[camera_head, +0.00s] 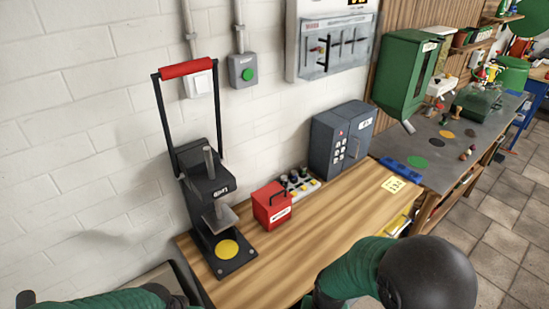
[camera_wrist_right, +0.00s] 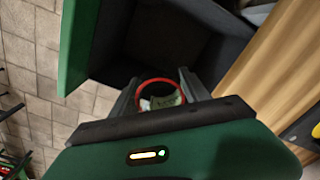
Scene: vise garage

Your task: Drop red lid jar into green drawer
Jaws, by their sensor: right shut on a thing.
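In the right wrist view my right gripper (camera_wrist_right: 158,88) is shut on the red lid jar (camera_wrist_right: 157,80). Its red rim and a pale label with dark marks show between the fingers; the rest of the jar is hidden. Beyond the fingers is the open green drawer, with a green front panel (camera_wrist_right: 79,40) at the left and a dark, empty-looking interior (camera_wrist_right: 175,35). The jar appears over the drawer's near part; its height above the bottom cannot be told. In the head view neither the jar nor the drawer shows. Both my arms enter at the bottom edge, and their grippers are out of that view.
A wooden bench (camera_head: 315,235) carries a black press (camera_head: 215,190), a red box (camera_head: 272,205) and a dark grey cabinet (camera_head: 340,138). A grey worktable (camera_head: 435,172) adjoins at the right. In the wrist view, a wooden surface (camera_wrist_right: 265,65) borders the drawer on the right.

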